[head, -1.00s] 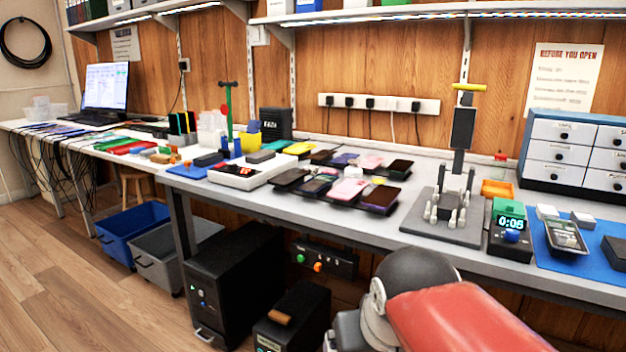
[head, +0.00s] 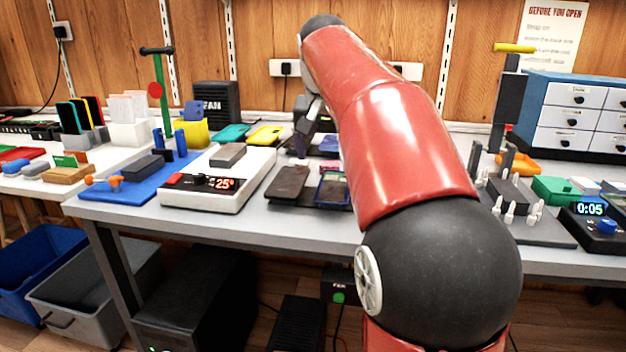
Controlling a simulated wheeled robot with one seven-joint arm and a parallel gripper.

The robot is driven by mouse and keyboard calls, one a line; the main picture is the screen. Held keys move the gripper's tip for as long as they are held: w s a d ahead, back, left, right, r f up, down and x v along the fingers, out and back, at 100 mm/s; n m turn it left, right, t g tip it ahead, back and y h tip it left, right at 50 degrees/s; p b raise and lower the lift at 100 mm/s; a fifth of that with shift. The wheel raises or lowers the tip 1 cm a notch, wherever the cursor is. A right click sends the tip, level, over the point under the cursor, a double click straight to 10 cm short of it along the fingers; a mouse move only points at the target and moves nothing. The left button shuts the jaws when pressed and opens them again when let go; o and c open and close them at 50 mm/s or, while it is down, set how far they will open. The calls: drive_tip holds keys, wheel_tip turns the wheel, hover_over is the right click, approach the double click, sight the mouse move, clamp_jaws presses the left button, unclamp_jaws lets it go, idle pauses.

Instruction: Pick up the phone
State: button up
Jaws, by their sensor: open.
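Several phones lie on the bench near the middle. A dark phone (head: 288,183) is at the front left of the group. A phone with a blue-edged face (head: 332,187) lies to its right. A bluish phone (head: 329,146) shows behind, partly covered by my arm. Which one the task means cannot be told. My gripper (head: 301,152) points down over the back left of the group, open, with no phone seen in it. Its fingertips are small and dark, so contact cannot be told. My red arm hides the right part of the group.
A white device (head: 245,190) reading 25, with a grey slab (head: 229,155) on top, stands left of the phones. A blue mat (head: 135,190) lies farther left. A clamp stand (head: 505,100), timer (head: 590,225) and drawer cabinet (head: 575,110) stand right.

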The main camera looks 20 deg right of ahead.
sight(335, 185)
drive_tip(key=shift+w+d+f, duration=0.15)
drive_tip(key=shift+w+f, duration=0.1)
drive_tip(key=shift+f, duration=0.1)
drive_tip(key=x, duration=0.2)
drive_tip(key=b+x, duration=0.1)
drive_tip(key=x, duration=0.4)
drive_tip(key=shift+s+d+b, duration=0.25)
drive_tip(key=shift+d+b, duration=0.1)
drive_tip(key=shift+r, duration=0.15)
drive_tip(key=c, duration=1.1)
